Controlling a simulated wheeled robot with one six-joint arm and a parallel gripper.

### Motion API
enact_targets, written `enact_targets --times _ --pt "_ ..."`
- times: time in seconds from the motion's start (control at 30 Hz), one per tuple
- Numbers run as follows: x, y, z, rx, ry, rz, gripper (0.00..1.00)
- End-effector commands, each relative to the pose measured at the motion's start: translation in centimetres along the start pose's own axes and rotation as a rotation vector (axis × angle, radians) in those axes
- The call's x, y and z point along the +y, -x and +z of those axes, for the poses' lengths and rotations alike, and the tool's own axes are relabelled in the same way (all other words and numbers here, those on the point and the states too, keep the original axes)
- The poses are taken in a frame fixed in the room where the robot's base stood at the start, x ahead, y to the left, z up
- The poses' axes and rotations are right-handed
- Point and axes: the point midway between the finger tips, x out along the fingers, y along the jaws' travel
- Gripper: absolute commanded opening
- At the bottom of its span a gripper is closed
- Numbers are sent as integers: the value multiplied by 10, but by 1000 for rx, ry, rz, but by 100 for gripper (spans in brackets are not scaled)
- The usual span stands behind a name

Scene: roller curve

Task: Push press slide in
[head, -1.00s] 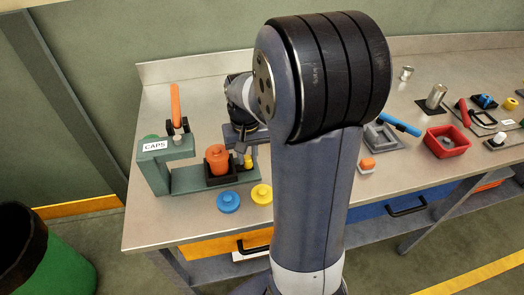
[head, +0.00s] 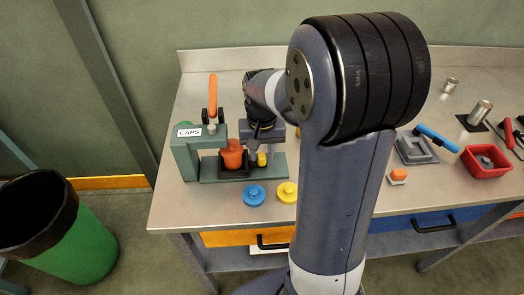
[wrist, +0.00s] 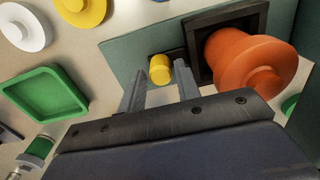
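The green press (head: 186,155), labelled CAPS, stands at the left of the bench with its orange lever (head: 212,88) upright. Its base plate (head: 275,170) carries a black square holder (head: 232,172) with an orange jar (head: 232,153) in it, close beside the press body. A yellow knob (head: 262,159) sits on the right side of the holder; it also shows in the wrist view (wrist: 160,68). My gripper (wrist: 158,85) is open, its fingers apart on either side of the knob in the picture. Whether a finger touches the knob I cannot tell.
A blue cap (head: 254,195) and a yellow cap (head: 288,192) lie in front of the press. A green tray (wrist: 45,92) and a white cap (wrist: 25,25) show in the wrist view. A red bin (head: 488,160) stands at the right. A green barrel (head: 75,235) stands off the bench.

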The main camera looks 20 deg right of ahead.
Motion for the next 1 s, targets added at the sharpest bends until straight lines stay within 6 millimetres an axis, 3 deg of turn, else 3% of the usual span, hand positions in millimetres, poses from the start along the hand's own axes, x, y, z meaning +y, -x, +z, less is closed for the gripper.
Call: enact_targets --times 0.17,0.4,0.6,1.0 --pt "0 18 -1 4 0 -1 32" --pt "0 68 -1 7 0 -1 32" --pt "0 98 -1 5 0 -1 32" --pt "0 108 0 1 0 0 32"
